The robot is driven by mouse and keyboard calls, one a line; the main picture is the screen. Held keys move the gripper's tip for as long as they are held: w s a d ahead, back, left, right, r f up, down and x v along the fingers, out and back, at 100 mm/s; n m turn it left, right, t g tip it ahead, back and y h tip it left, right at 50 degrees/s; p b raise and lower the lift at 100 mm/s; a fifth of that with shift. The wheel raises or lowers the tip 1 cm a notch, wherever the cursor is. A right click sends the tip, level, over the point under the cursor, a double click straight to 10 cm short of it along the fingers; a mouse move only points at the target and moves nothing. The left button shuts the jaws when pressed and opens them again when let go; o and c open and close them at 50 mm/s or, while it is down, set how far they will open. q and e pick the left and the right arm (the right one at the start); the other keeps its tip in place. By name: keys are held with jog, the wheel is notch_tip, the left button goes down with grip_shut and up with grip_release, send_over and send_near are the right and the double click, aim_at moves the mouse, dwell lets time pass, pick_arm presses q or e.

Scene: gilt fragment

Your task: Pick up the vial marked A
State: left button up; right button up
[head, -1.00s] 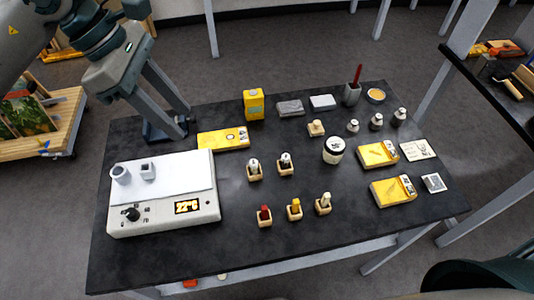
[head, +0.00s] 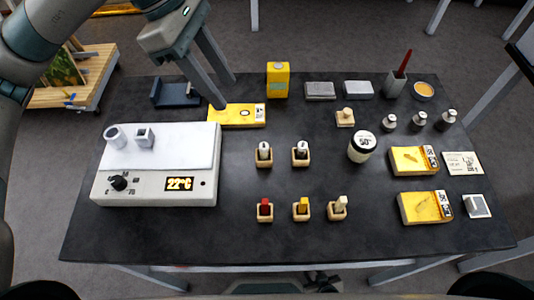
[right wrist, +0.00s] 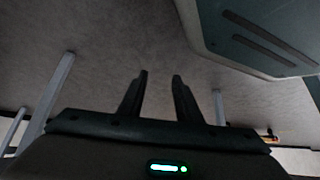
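My left gripper (head: 226,93) is open and empty, above the flat yellow box behind and left of the vials. My right gripper (right wrist: 160,76) is open and empty in the right wrist view, with floor beyond it and no vial in sight.
A white heater unit (head: 155,180) fills the table's left side. Red (head: 265,210), yellow (head: 302,210) and cream (head: 338,208) pieces stand in holders in front of the vials. A white jar (head: 361,148) stands to their right. The dark table (head: 330,242) is clear at its front.

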aim_at(262, 145)
pick_arm(q)
jog(key=shift+f, duration=0.1)
pick_arm(e)
jog(key=shift+w+a+r, duration=0.15)
jog(key=shift+w, duration=0.15)
